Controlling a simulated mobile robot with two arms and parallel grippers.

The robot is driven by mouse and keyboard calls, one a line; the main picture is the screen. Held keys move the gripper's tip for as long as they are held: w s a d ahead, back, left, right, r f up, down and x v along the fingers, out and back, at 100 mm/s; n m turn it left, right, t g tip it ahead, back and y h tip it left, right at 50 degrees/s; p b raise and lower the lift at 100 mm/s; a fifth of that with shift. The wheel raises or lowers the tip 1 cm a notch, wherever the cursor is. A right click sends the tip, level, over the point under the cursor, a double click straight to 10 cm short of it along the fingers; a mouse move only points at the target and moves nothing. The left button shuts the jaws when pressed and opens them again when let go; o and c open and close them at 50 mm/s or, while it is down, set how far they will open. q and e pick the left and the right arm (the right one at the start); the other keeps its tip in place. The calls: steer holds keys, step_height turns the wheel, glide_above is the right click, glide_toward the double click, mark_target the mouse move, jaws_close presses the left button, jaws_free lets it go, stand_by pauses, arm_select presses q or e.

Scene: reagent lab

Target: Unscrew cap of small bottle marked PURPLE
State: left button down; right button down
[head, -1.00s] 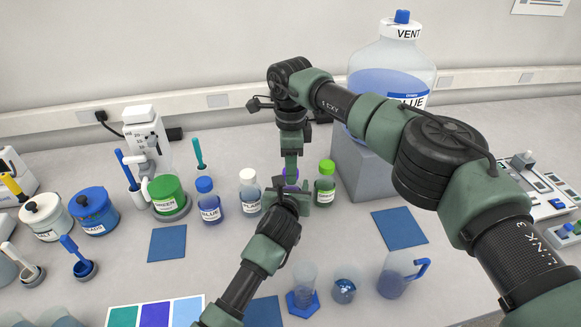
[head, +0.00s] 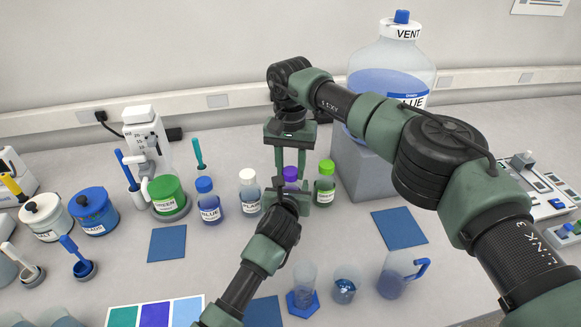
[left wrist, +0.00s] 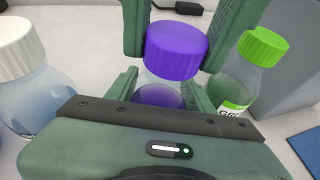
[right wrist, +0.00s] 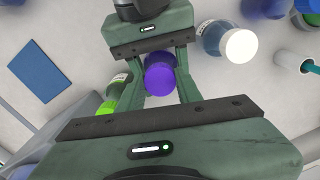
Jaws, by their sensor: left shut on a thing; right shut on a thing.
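The small bottle with the purple cap (head: 290,173) stands upright on the bench between a white-capped and a green-capped bottle. Its label is hidden. My left gripper (head: 289,197) is shut around the bottle's body from the front. In the left wrist view the purple liquid (left wrist: 158,96) shows low in the clear bottle (left wrist: 163,76). My right gripper (head: 291,164) points straight down and is shut on the purple cap, one finger on each side. The cap also shows in the right wrist view (right wrist: 160,78). It sits on the bottle's neck; I cannot tell how loose it is.
The white-capped bottle (head: 249,193) stands close on the left and the green-capped bottle (head: 325,183) close on the right. A blue-capped bottle (head: 208,203) is farther left. A grey block (head: 362,172) bears the large vent bottle (head: 390,80). Blue mats (head: 400,228) lie on clear bench.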

mark_target(291, 170)
arm_select(q)
steer(key=shift+f, duration=0.15)
arm_select(e)
steer(key=shift+r, duration=0.15)
steer(key=shift+r, duration=0.95)
steer(key=shift+r, duration=0.1)
steer(key=shift+r, duration=1.95)
arm_select(q)
steer(key=shift+c, duration=2.4)
jaws_free()
